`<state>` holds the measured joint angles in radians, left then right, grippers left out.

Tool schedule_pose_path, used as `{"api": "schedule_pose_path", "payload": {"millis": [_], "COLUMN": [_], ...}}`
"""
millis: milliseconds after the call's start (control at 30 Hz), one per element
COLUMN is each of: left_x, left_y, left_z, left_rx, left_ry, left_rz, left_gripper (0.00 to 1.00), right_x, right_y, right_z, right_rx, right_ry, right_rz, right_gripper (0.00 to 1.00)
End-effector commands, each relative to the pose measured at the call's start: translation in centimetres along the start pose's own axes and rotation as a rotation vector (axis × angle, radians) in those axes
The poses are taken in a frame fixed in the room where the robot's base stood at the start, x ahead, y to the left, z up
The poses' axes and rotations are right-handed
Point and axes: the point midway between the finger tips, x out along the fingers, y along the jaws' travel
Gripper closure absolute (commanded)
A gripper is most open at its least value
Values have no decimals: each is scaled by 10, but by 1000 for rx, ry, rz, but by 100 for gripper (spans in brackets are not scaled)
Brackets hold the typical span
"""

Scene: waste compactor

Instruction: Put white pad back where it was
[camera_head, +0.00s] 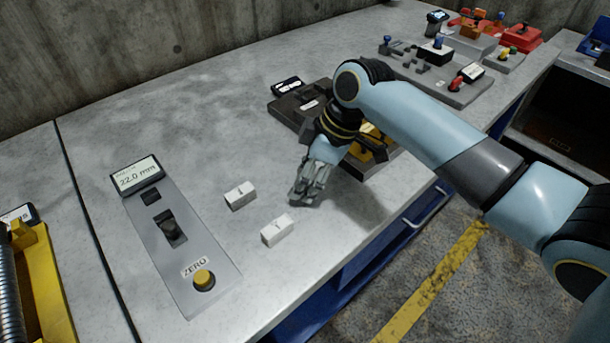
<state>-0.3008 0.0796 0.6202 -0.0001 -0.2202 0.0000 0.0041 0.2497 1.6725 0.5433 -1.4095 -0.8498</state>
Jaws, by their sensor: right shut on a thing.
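Two small white blocks lie on the grey bench in the head view. One white block (240,195) is near the measuring panel, and the other white block (277,230) is a little nearer the front edge. Each has a small dark mark on top. My right gripper (303,190) points down at the bench, just right of the blocks and apart from both. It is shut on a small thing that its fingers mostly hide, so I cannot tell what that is. My left gripper is not in view.
A grey panel with a display (136,174) reading 22.0 mm and a yellow ZERO button (203,279) is on the left. A dark fixture (297,103) is partly behind my right arm. Coloured devices (500,33) stand far right. The bench's back middle is clear.

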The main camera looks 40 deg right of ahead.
Motion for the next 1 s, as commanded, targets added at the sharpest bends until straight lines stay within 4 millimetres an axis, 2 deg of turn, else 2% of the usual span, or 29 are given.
{"api": "schedule_pose_path", "payload": {"millis": [367,400,567,867,1000], "left_x": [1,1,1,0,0], "left_y": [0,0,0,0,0], "left_z": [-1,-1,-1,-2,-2], "left_rx": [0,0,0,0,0], "left_ry": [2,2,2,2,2], "left_rz": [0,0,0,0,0], "left_gripper": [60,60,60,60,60], "right_x": [4,4,4,1,-16], "right_y": [0,0,0,0,1], "right_z": [2,2,2,1,1], "right_rx": [0,0,0,0,-2], "right_ry": [0,0,0,1,0], "right_rz": [0,1,1,1,4], "right_gripper": [86,45,26,26,26]}}
